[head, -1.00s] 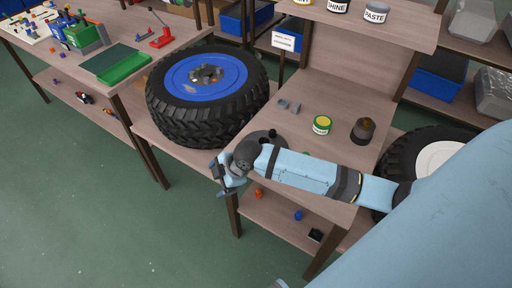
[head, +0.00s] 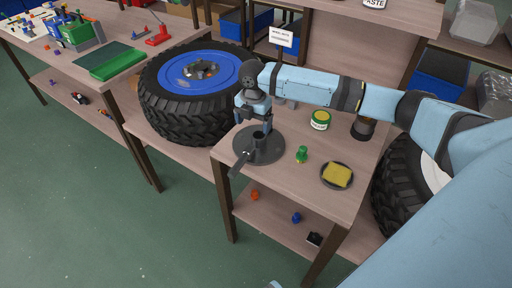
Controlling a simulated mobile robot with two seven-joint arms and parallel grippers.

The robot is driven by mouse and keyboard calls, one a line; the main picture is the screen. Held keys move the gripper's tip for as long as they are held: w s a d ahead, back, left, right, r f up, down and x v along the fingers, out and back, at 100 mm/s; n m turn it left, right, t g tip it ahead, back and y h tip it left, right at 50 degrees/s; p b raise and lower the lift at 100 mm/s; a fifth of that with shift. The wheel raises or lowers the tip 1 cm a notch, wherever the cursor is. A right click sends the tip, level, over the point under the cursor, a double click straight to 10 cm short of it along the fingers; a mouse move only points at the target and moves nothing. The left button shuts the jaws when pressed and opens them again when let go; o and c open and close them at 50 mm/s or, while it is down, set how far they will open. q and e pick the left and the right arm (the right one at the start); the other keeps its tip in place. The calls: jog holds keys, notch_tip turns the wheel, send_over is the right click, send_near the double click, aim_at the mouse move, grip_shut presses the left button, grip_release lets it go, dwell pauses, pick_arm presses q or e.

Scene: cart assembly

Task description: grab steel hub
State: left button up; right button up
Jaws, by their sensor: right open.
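A dark grey round disc with a short upright stub, which I take for the steel hub (head: 272,151), lies flat on the wooden table at its front left corner. My right gripper (head: 254,124) points down over the disc, close to the stub, with its jaws open. I cannot tell whether a finger touches the stub. A dark flat bar (head: 239,164) sticks out over the disc's front left edge. My left gripper is not in view.
A green figure (head: 302,155), a dish with a yellow sponge (head: 337,175), a green-and-white tin (head: 320,119) and a dark jar (head: 363,128) are on the right. Bare tabletop lies between them.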

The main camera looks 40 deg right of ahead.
aim_at(256, 140)
notch_tip(256, 140, down, 3)
jog(key=shift+r, duration=0.2)
jog(key=f, duration=0.5)
jog(key=shift+s+d+f+b, duration=0.15)
jog(key=shift+s+d+b, duration=0.1)
jog(key=shift+d+b, duration=0.1)
jog(key=c, duration=1.4)
grip_shut()
jog(key=shift+r, duration=0.2)
